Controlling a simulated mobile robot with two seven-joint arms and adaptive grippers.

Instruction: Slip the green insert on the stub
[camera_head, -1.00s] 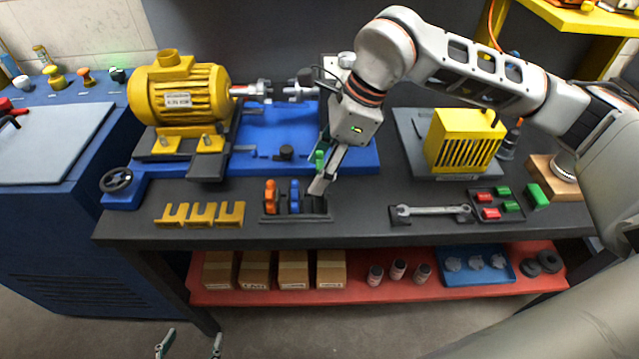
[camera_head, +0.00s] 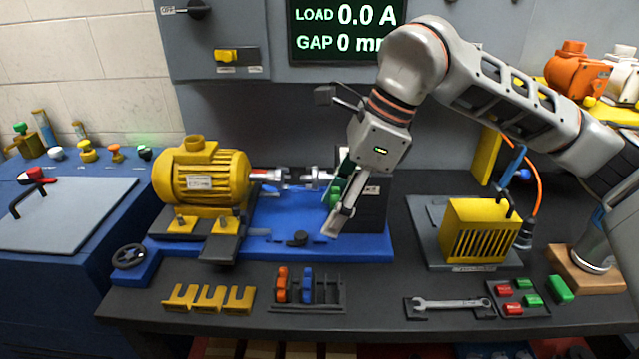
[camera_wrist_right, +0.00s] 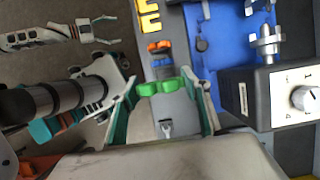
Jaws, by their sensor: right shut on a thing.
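The green insert (camera_head: 335,196) is held between the fingers of my right gripper (camera_head: 338,208), above the blue motor bed. In the right wrist view the lobed green insert (camera_wrist_right: 158,88) sits between the two fingertips. Metal coupling halves face each other across a gap: one on the motor shaft (camera_head: 268,174), one on the right-hand stub (camera_head: 318,177), just up and left of the gripper. The stub's pronged metal end (camera_wrist_right: 266,42) shows to the right of the insert in the wrist view, apart from it. My left gripper (camera_wrist_right: 108,30) is open and empty in the wrist view.
A rack (camera_head: 330,296) holds an orange insert (camera_head: 281,285) and a blue insert (camera_head: 307,286). The yellow motor (camera_head: 205,180) stands left. The dark block with a knob (camera_wrist_right: 270,98) is close right of the gripper. A wrench (camera_head: 450,303) and yellow vented box (camera_head: 478,228) are right.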

